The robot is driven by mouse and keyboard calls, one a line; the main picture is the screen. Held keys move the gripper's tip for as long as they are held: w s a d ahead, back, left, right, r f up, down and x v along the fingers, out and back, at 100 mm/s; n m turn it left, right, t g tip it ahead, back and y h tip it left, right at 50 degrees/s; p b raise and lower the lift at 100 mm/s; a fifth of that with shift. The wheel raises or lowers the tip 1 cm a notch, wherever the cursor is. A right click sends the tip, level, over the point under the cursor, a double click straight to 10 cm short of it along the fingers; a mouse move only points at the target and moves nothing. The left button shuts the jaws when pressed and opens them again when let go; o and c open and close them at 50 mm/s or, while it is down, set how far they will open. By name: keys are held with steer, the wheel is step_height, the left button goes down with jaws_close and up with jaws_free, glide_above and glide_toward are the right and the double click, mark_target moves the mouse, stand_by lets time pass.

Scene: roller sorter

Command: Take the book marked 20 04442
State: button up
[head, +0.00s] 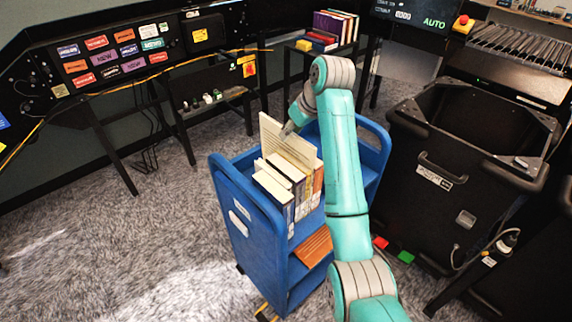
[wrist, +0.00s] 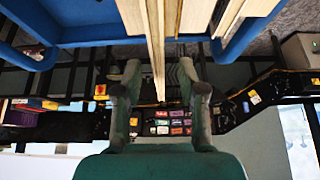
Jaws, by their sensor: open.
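Several books (head: 272,185) stand in a row on the top shelf of a blue cart (head: 240,215). One cream book (head: 272,138) rises above the others at the far end of the row. No number on any spine is legible, so I cannot tell which one is 20 04442. My gripper (head: 288,131) is at the tall cream book. In the wrist view, my gripper (wrist: 160,72) is open, with one finger on each side of a thin book edge (wrist: 155,45). I cannot tell whether the fingers touch it.
An orange-brown book (head: 313,247) lies on the cart's lower shelf. A black bin (head: 440,150) stands right of the cart. More books (head: 335,25) sit on a table behind. A dark panel with coloured labels (head: 105,58) is at the left. Carpet left of the cart is clear.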

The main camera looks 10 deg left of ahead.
steer(key=x, duration=0.5)
steer(key=shift+w+f, duration=0.1)
steer(key=shift+f, duration=0.05)
steer(key=shift+f, duration=0.25)
stand_by(0.5)
steer(key=shift+r, duration=0.1)
jaws_close()
